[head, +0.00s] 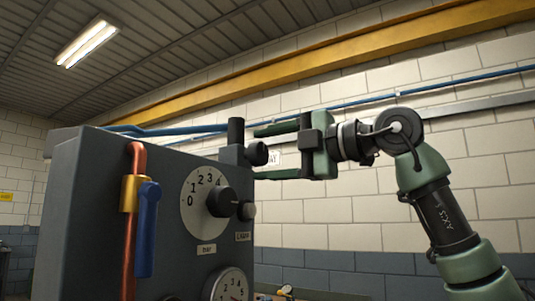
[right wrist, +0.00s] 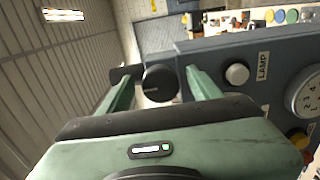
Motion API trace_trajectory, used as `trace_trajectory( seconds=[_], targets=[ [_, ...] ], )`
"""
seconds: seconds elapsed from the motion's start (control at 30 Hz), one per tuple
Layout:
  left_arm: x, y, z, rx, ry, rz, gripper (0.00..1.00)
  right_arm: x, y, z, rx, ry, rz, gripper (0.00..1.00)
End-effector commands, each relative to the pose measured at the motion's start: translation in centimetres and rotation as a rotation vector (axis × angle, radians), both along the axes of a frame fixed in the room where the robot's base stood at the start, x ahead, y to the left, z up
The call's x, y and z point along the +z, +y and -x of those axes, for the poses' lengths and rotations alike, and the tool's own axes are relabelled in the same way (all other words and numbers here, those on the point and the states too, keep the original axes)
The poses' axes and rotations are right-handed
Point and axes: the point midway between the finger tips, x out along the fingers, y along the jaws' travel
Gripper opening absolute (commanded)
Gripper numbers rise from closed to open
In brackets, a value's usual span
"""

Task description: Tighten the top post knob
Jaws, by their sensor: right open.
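The top post knob (head: 257,153) is a round black knob on the side of a dark upright post (head: 236,133) at the top right edge of the grey casing. My right gripper (head: 257,154) comes in from the right and is open. Its green fingers lie one above and one below the knob in the head view. In the right wrist view the knob (right wrist: 160,83) sits in the gap between the two fingers (right wrist: 160,78), with a visible gap to them. My left gripper is not in view.
The grey casing (head: 90,200) carries a black dial knob (head: 220,201), a smaller lamp knob (head: 246,211), a gauge (head: 229,284) and a blue lever (head: 147,230) by a copper pipe. Blue piping (head: 375,98) runs along the wall. Space right of the casing is free around my arm.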

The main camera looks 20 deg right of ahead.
Motion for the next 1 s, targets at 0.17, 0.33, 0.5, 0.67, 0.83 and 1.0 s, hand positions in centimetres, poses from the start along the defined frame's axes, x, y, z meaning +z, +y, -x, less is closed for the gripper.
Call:
trace_trajectory(
  seconds=[0.17, 0.33, 0.5, 0.67, 0.83, 1.0],
  targets=[
    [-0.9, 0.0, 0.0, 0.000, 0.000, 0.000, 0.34, -0.2, -1.2, 1.4, -0.002, -0.002, -0.002, 0.64],
    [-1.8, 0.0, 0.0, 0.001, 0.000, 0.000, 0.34, -0.2, -3.1, 3.8, -0.002, -0.003, -0.002, 0.64],
    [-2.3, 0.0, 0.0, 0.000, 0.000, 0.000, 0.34, -0.1, -4.4, 5.5, -0.002, -0.001, -0.001, 0.64],
    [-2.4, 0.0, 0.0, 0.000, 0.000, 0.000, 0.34, 0.0, -4.8, 6.1, 0.000, -0.001, -0.001, 0.64],
    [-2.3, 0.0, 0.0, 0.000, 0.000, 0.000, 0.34, 0.0, -4.8, 6.1, 0.000, -0.001, -0.001, 0.64],
    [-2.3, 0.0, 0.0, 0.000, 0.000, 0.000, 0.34, 0.0, -4.8, 6.1, 0.000, -0.001, -0.001, 0.64]
  ],
)
